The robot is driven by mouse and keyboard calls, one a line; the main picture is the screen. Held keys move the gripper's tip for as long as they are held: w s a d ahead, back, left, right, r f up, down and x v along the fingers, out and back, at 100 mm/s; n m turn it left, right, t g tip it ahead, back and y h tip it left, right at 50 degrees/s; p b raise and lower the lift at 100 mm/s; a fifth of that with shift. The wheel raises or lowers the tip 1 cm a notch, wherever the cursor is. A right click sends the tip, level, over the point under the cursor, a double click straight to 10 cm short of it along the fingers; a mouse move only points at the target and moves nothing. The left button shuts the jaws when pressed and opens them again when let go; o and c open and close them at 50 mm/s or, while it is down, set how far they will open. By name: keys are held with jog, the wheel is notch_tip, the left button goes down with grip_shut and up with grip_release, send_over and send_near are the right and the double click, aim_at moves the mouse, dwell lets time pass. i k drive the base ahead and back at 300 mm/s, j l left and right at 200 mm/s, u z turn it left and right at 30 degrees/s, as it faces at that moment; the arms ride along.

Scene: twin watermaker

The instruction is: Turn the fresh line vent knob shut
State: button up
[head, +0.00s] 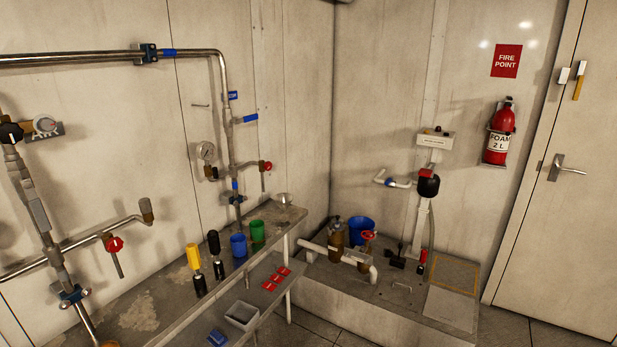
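Two small red knobs show in the head view, and I cannot read which is labelled as the fresh line vent. One red knob (266,166) sits on a short branch of the blue-banded vertical pipe (225,140), with a thin spout below it. The other red knob (113,243) is nearer, on the lower left pipe, also with a spout hanging below it. How far either knob is turned cannot be told. My gripper is not in view.
Floor shows at the lower right.

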aim_at(268, 166)
jog(key=i+u, duration=0.3)
jog(key=i, duration=0.2)
jog(key=i+l+u, duration=0.3)
jog(key=i, duration=0.2)
jog(key=j, duration=0.1)
